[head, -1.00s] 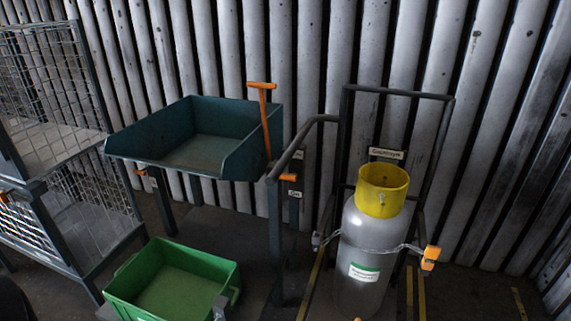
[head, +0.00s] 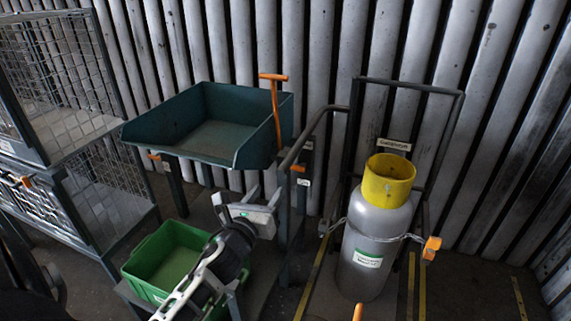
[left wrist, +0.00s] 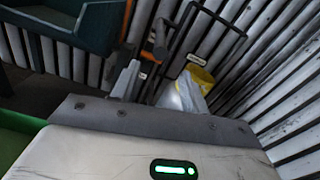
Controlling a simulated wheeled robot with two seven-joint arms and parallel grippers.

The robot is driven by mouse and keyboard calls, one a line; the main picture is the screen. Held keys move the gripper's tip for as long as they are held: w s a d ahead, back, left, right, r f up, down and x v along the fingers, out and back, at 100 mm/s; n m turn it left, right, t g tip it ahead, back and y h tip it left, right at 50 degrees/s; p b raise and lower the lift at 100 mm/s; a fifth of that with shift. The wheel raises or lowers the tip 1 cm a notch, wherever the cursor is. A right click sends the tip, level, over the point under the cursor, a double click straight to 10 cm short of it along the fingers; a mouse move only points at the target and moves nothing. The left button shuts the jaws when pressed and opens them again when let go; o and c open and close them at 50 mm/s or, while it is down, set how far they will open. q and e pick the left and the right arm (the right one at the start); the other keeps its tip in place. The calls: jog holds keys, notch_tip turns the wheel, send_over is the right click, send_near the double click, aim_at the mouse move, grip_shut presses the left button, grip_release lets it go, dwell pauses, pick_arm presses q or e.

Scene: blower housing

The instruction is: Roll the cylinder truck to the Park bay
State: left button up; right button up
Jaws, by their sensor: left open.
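The cylinder truck (head: 463,130) is a dark tubular frame standing upright near the ribbed wall. It holds a grey gas cylinder (head: 375,235) with a yellow collar (head: 388,181), and a chain crosses the cylinder with an orange clip (head: 431,247) at its right. In the left wrist view the yellow collar (left wrist: 200,76) shows beyond my gripper. My left gripper (head: 248,196) is open and empty, left of the truck and apart from it, above the green bin. Yellow floor lines (head: 411,285) run beside the cylinder; I cannot tell which area is the Park bay. My right gripper is not in view.
A teal open tray (head: 165,118) on legs, with an orange T-handle (head: 274,100), stands left of the truck. A green bin (head: 150,255) sits below it. A wire mesh cage (head: 100,190) stands at far left. Floor at the right (head: 475,285) is clear.

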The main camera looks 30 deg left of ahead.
aim_at(286, 166)
pick_arm(q)
jog(key=x, duration=1.2)
jog(key=shift+w, duration=0.25)
grip_shut()
